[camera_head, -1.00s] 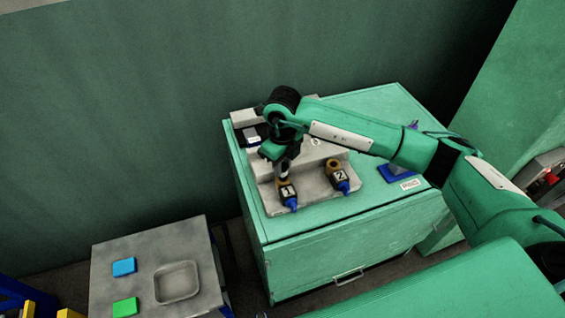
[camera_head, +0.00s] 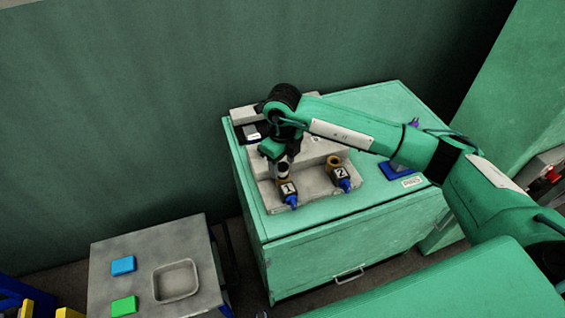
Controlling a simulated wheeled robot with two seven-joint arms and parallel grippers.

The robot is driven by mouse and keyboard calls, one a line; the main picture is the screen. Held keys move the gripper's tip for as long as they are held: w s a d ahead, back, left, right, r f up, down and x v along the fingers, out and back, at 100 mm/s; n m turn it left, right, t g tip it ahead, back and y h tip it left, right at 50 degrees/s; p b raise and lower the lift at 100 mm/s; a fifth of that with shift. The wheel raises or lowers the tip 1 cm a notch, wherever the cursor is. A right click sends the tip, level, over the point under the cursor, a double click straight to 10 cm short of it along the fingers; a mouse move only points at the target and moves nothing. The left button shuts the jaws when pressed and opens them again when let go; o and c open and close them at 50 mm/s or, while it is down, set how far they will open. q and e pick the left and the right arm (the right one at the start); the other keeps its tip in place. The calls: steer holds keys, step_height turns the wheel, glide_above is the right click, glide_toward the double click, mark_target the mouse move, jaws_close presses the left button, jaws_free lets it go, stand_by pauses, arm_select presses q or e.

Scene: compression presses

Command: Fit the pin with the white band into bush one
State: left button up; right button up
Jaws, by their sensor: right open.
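The pin with the white band (camera_head: 283,170) is a small dark upright piece with a pale band, below my right gripper. Bush one (camera_head: 288,187) is a brown ring on a block labelled 1 with a blue tip. The pin's lower end meets the bush; I cannot tell how deep it sits. Bush two (camera_head: 334,161), on a block labelled 2, shows an open top. My right gripper (camera_head: 281,157) is open, pointing down just above bush one around the pin's top, partly hiding it. My left gripper is not in view.
The bushes stand on a grey stepped fixture (camera_head: 310,199) on a green cabinet (camera_head: 385,220). A blue holder (camera_head: 392,172) with a label stands to the right. A grey side table (camera_head: 140,251) at lower left has a blue pad, a green pad and a shallow tray (camera_head: 175,281).

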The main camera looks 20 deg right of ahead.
mark_target(283, 166)
step_height(283, 166, up, 13)
steer(key=b, duration=0.2)
steer(key=shift+r+b, duration=0.2)
steer(key=shift+b, duration=0.2)
